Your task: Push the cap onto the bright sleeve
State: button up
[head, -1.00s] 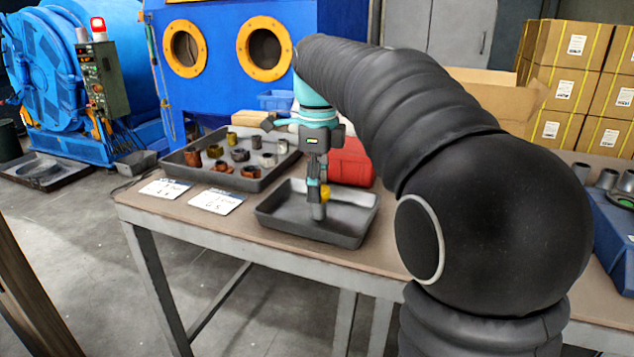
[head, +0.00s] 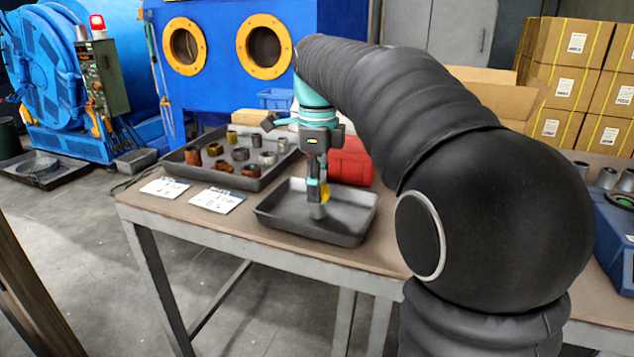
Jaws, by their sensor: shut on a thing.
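My gripper (head: 318,188) points down over the grey tray at the front of the bench. It is shut on a small yellow piece, which looks like the cap (head: 325,193); the fingers hide part of it.
A larger dark tray (head: 205,180) with several metal and rusty sleeves stands to the left. Two written cards (head: 217,200) lie in front of it. A red box (head: 352,162) stands close behind the gripper. A blue machine (head: 612,230) is at the right edge.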

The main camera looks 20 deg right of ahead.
jog(key=shift+f, duration=0.7)
dwell(2.1)
jog(key=o, duration=1.4)
jog(key=shift+c, duration=0.2)
jog(key=shift+r+p, duration=0.45)
jog(key=shift+r, duration=2.05)
jog(key=shift+s, duration=0.1)
